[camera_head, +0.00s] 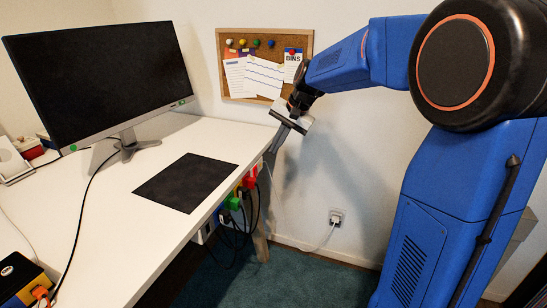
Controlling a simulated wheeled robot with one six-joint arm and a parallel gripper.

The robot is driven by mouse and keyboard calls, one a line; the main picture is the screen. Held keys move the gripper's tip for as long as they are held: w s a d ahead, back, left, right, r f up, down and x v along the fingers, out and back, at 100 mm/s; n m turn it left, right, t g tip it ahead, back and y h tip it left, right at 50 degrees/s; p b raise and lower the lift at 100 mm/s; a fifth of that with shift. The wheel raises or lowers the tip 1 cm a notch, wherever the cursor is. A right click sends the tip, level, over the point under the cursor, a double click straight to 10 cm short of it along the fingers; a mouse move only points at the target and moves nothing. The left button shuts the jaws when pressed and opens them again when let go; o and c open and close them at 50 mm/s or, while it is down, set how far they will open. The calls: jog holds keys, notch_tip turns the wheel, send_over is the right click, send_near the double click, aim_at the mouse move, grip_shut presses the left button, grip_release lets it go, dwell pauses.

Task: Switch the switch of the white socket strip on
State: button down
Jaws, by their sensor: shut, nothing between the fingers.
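My gripper (270,154) is shut and empty, pointing down just off the desk's far right corner, close to the far end of the plug row. Whether it touches anything there cannot be told.
The white desk (130,245) carries a monitor (105,75), a dark mat (187,182) and a black and yellow box (22,282). Dark cables hang below the plugs. A wall socket (336,217) holds a white plug. A corkboard (262,50) hangs behind. Carpet right of the desk is clear.

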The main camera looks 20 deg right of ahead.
jog(key=shift+s+d+r, duration=0.1)
jog(key=shift+d+r, duration=0.05)
jog(key=shift+r, duration=0.75)
jog(key=shift+s+d+r, duration=0.1)
jog(key=shift+r, duration=0.75)
jog(key=s+f+n+h, duration=0.15)
jog(key=s+n, duration=0.25)
jog(key=s, duration=1.6)
jog(key=s+d+f+n+h, duration=0.1)
jog(key=s+f, duration=0.3)
jog(key=s, duration=0.4)
jog(key=s+d+f+n+t+h, duration=0.1)
jog(key=s+f+n, duration=0.1)
jog(key=s, duration=0.6)
jog(key=shift+s+d+f+n+t, duration=0.15)
jog(key=shift+d+f+n+t, duration=0.2)
jog(key=shift+f, duration=0.55)
